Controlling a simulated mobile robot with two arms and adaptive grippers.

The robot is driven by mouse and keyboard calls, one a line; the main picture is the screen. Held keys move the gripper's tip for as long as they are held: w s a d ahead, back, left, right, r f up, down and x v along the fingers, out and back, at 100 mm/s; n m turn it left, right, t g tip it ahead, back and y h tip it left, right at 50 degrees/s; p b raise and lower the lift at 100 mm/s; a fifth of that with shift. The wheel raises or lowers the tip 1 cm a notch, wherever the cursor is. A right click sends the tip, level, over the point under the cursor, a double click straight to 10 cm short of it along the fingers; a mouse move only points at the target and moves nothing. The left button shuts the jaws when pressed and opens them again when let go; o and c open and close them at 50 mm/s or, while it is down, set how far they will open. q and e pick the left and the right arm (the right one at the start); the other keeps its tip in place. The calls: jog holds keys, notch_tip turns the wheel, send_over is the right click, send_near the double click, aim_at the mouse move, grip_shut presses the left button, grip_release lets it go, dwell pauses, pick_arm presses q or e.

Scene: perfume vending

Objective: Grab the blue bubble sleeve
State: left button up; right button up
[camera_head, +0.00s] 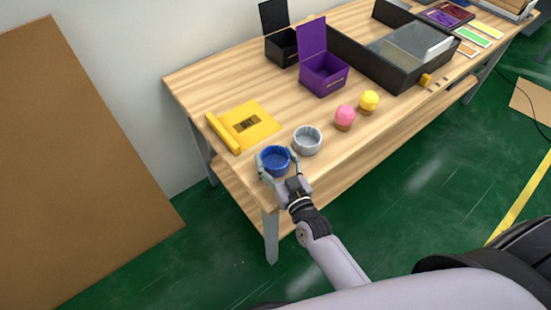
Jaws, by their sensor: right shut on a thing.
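The blue bubble sleeve (274,160) is a round, open-topped cup shape near the near-left corner of the wooden table (200,88). My right gripper (278,171) is shut on it, with a finger on either side of the sleeve. The sleeve is upright; I cannot tell whether it is lifted off the table. A grey-white sleeve (307,140) stands just to its right, close to the right finger. My left gripper is not in view.
A yellow flat item with a raised edge (262,128) lies behind the sleeves. A pink item (345,115) and a yellow one (369,100) stand to the right. Open purple (324,80) and black (283,48) boxes and a large dark tray (373,71) are farther back.

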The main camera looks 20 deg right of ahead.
aim_at(276, 166)
notch_tip(276, 166, up, 19)
jog(key=p, duration=1.8)
